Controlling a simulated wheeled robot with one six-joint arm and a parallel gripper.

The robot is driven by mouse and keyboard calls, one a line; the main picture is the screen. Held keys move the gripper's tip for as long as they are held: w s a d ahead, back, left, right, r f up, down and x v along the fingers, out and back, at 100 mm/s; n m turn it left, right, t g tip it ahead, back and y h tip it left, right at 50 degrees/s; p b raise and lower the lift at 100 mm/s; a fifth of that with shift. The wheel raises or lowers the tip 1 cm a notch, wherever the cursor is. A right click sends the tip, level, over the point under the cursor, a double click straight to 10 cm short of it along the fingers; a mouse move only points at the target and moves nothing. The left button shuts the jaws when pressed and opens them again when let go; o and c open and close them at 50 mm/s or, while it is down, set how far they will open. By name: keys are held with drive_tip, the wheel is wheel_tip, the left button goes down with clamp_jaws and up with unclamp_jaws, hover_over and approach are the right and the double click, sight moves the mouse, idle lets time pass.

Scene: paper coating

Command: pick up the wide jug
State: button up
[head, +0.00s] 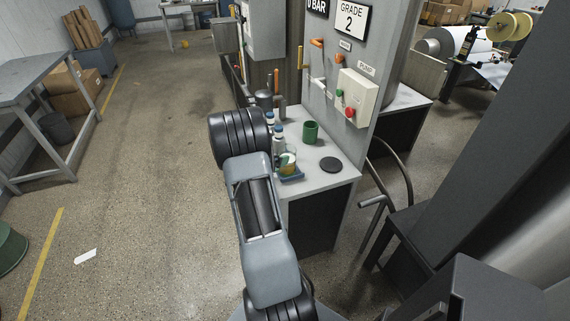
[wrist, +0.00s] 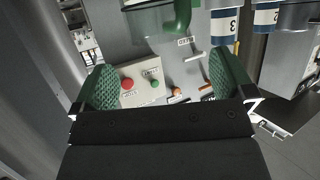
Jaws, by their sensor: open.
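A clear jug (head: 289,162) with pale yellowish contents and green on it stands at the near left of the grey bench top, at a small blue tray. It looks like the wide jug. In the wrist view, a clear vessel with a green handle (wrist: 183,18), likely the same jug, is cut off by the top edge. My gripper (wrist: 165,78) is open, its two green-padded fingers wide apart with nothing between them. The jug lies beyond the fingertips, apart from them. In the head view my arm hides the fingers.
Blue-banded bottles (head: 278,135) stand right behind the jug; two show in the wrist view (wrist: 224,22). A green cup (head: 311,132) and a black disc (head: 331,164) are to the right. A control panel (head: 353,97) with buttons rises behind.

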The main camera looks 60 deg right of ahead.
sight(283, 152)
drive_tip(key=x, duration=0.5)
drive_tip(key=shift+s+d+f+p, duration=0.15)
drive_tip(key=shift+p, duration=0.2)
drive_tip(key=shift+c, duration=0.3)
drive_tip(key=c, duration=1.2)
drive_tip(key=shift+c, duration=0.2)
